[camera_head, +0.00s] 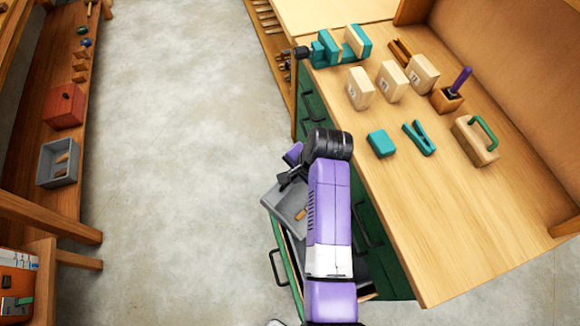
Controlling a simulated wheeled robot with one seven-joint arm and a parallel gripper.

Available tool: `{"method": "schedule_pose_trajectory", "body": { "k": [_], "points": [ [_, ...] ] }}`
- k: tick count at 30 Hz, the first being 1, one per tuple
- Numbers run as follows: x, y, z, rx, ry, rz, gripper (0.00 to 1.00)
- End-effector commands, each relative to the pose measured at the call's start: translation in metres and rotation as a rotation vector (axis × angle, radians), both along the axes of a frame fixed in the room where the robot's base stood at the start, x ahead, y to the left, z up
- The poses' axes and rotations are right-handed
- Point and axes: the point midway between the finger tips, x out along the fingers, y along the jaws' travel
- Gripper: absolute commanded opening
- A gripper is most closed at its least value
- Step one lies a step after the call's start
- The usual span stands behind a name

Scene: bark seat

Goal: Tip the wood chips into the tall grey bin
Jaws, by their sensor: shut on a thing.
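A grey tray (272,200) with a few small wood chips (301,214) in it hangs beside the green cabinet, partly hidden by my arm. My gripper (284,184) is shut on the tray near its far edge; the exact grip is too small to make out. The tray looks roughly level, above an open green drawer (288,272). No tall grey bin can be clearly made out in this view. A low grey box (48,176) with wooden pieces in it stands on the left bench.
The workbench (450,250) on the right holds a teal vise (340,48), pale wooden blocks (393,82), a teal clamp (418,138) and a green-handled block (476,142). A red box (64,106) stands on the left bench. The concrete floor (180,150) between is clear.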

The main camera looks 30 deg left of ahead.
Motion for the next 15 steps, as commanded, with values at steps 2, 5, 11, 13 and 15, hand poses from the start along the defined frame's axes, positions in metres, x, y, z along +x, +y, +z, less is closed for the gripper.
{"method": "schedule_pose_trajectory", "body": {
  "k": [2,5,11,13,15],
  "points": [
    [-0.001,-0.008,0.004,0.049,-0.008,-0.003,0.00],
    [-0.002,-0.016,0.007,0.115,-0.017,-0.003,0.00],
    [-0.005,-0.033,0.008,0.228,-0.034,-0.002,0.00],
    [-0.005,-0.039,0.008,0.265,-0.040,-0.001,0.00],
    [-0.006,-0.045,0.009,0.304,-0.044,-0.003,0.00]
  ]
}}
